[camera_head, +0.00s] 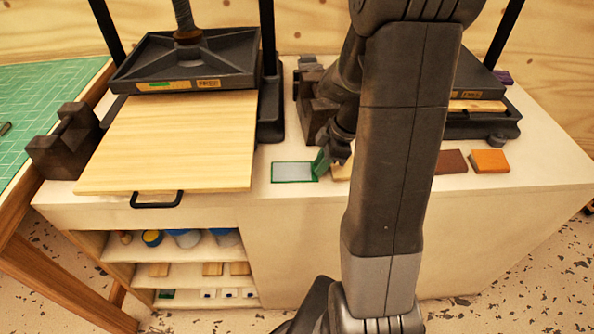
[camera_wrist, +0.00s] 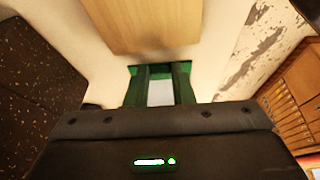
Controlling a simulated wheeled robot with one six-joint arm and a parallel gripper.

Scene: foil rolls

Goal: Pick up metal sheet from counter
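The metal sheet (camera_head: 293,171), a small pale grey rectangle with a green border, lies flat on the cream counter (camera_head: 262,205) between the two presses. My gripper (camera_head: 321,163), with green fingers, is low over the counter at the sheet's right end. In the wrist view the two fingers of my gripper (camera_wrist: 159,74) stand apart. The pale sheet (camera_wrist: 160,94) shows between them, with a green strip beyond the tips. The gripper looks open. Whether the fingers touch the sheet cannot be told. My arm hides part of the counter to the right.
A wooden board (camera_head: 175,145) with a black handle (camera_head: 157,200) projects from the left press (camera_head: 185,65), close left of the sheet. A dark vise-like block (camera_head: 318,105) stands behind. Brown (camera_head: 451,162) and orange (camera_head: 490,161) blocks lie right. Shelves (camera_head: 180,270) are below.

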